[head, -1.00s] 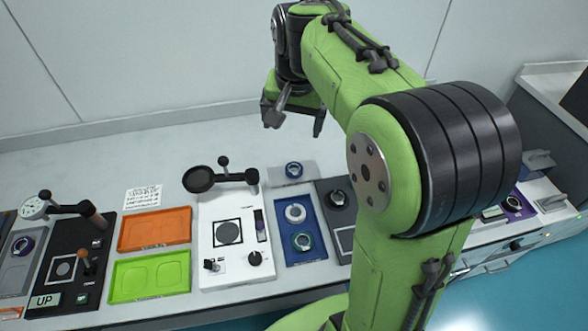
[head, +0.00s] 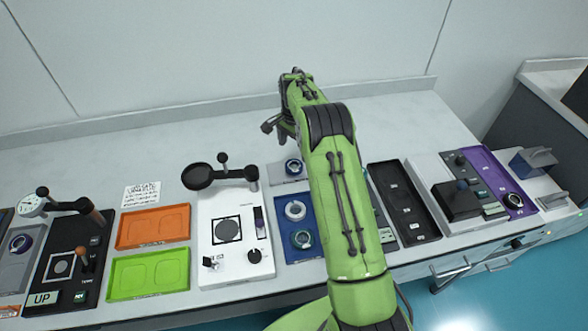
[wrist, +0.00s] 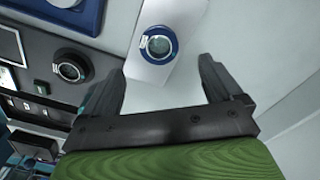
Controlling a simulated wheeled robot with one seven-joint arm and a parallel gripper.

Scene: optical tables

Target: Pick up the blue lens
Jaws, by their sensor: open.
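A round lens with a blue ring (head: 293,167) lies on a light grey plate behind the blue tray. It also shows in the wrist view (wrist: 159,45), on a pale plate just beyond the fingertips and roughly centred between them. My gripper (wrist: 158,78) is open and empty, and apart from the lens. In the head view, part of my gripper (head: 270,125) shows above the table behind the lens, with the rest hidden by my arm.
The blue tray (head: 283,224) holds two round parts. Near it are a white instrument with a black arm (head: 228,267), an orange tray (head: 155,226), a green tray (head: 150,273) and a black tray (head: 400,200). A dark-ringed lens (wrist: 72,66) sits left in the wrist view. The table's back is clear.

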